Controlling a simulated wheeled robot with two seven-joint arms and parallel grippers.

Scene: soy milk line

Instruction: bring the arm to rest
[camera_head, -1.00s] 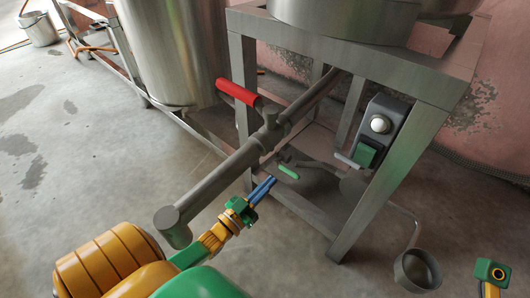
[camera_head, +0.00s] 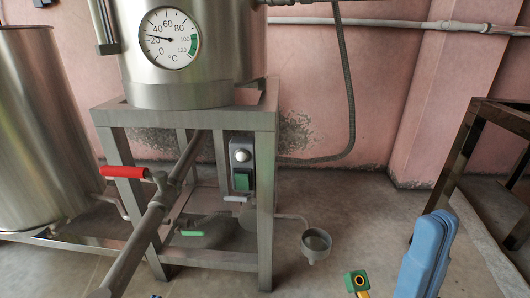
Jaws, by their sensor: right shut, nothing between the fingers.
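My right gripper (camera_head: 426,254) shows at the lower right as large blue fingers. They point upward, are shut and hold nothing. The gripper is close to the camera and apart from the steel stand and the pipe. I cannot make out my left gripper. A tiny blue sliver shows at the bottom edge, left of the middle, too small to identify.
A steel stand (camera_head: 265,205) carries a tank with a dial gauge (camera_head: 170,38). A pipe (camera_head: 137,240) with a red handle (camera_head: 124,172) juts forward. A small cup (camera_head: 316,244) and a green-yellow piece (camera_head: 357,282) show low. A dark frame (camera_head: 460,150) stands right.

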